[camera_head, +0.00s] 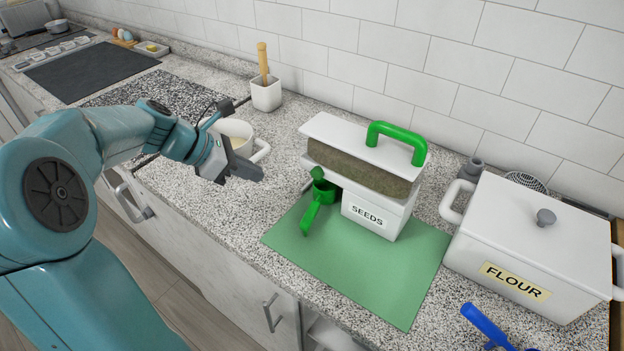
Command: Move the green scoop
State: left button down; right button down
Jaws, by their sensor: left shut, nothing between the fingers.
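The green scoop (322,202) is on the green mat (365,287), against the left side of the seeds box, with its handle toward the front left. The white seeds box (368,213) has a clear section of seeds, a white lid and a green handle, and stands on the mat's back part. My left gripper (250,176) is shut and empty above the counter, left of the scoop and apart from it. My right gripper is not in view.
A white pot (236,130) is just behind my left gripper. A white flour box (537,236) stands at the right, with a blue-handled object (486,325) in front of it. A white holder (266,95) with a wooden-handled tool is near the wall. The mat's front part is clear.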

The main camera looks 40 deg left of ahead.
aim_at(314, 189)
pick_arm(q)
jog(key=x, duration=0.9)
jog(key=shift+s+f+b, duration=0.15)
jog(key=shift+s+b, duration=0.05)
jog(key=shift+b, duration=0.1)
jog(key=w, duration=0.1)
jog(key=w+d, duration=0.1)
jog(key=w, duration=0.1)
jog(key=shift+d+f+p, duration=0.1)
jog(key=shift+d+p, duration=0.2)
jog(key=shift+p, duration=0.1)
jog(key=shift+w+d, duration=0.25)
jog(key=shift+w, duration=0.25)
